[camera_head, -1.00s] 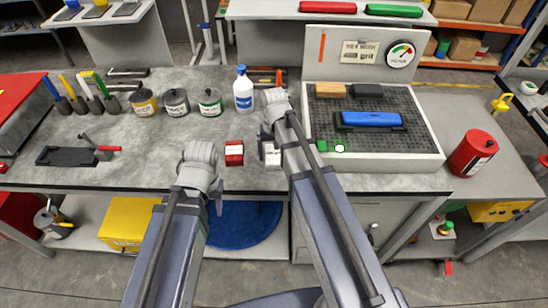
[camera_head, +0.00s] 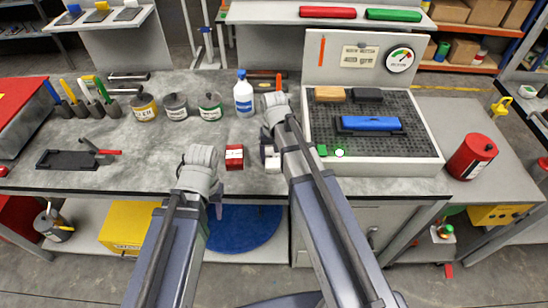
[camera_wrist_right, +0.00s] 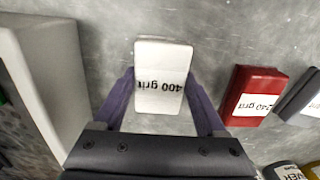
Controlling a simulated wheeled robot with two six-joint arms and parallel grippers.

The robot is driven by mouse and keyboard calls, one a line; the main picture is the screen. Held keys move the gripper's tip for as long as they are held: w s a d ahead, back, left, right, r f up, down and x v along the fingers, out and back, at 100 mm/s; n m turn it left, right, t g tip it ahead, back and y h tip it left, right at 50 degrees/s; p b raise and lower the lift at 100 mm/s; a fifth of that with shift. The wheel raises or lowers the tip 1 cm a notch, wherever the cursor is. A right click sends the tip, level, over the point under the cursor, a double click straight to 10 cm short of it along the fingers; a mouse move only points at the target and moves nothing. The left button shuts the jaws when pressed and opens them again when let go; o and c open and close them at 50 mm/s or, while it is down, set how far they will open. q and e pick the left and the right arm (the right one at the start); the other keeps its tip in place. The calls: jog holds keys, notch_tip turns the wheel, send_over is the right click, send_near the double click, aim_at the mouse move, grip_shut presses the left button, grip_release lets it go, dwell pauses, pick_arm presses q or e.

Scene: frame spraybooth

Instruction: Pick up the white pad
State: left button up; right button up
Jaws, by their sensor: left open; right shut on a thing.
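The white pad, labelled "400 grit" (camera_wrist_right: 160,62), is between the two fingers of my right gripper (camera_wrist_right: 159,88) in the right wrist view. The fingers are shut on its sides. In the head view the white pad (camera_head: 271,160) is partly hidden by my right wrist, near the front edge of the grey workbench. I cannot tell whether it is clear of the bench top. My left gripper (camera_head: 218,205) is open and empty, in front of the bench edge, partly hidden by its own arm.
A red pad, labelled "240 grit" (camera_wrist_right: 256,95), lies beside the white pad; it also shows in the head view (camera_head: 234,157). A dark pad (camera_wrist_right: 300,97) is beyond it. A white-rimmed tray (camera_head: 385,167) stands to the right. A white bottle (camera_head: 243,97) and tins stand behind.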

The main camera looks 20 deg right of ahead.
aim_at(274, 157)
notch_tip(274, 157, up, 10)
jog(key=p, duration=0.9)
jog(key=shift+f, duration=0.1)
pick_arm(q)
notch_tip(274, 157, up, 10)
jog(key=shift+f, duration=0.15)
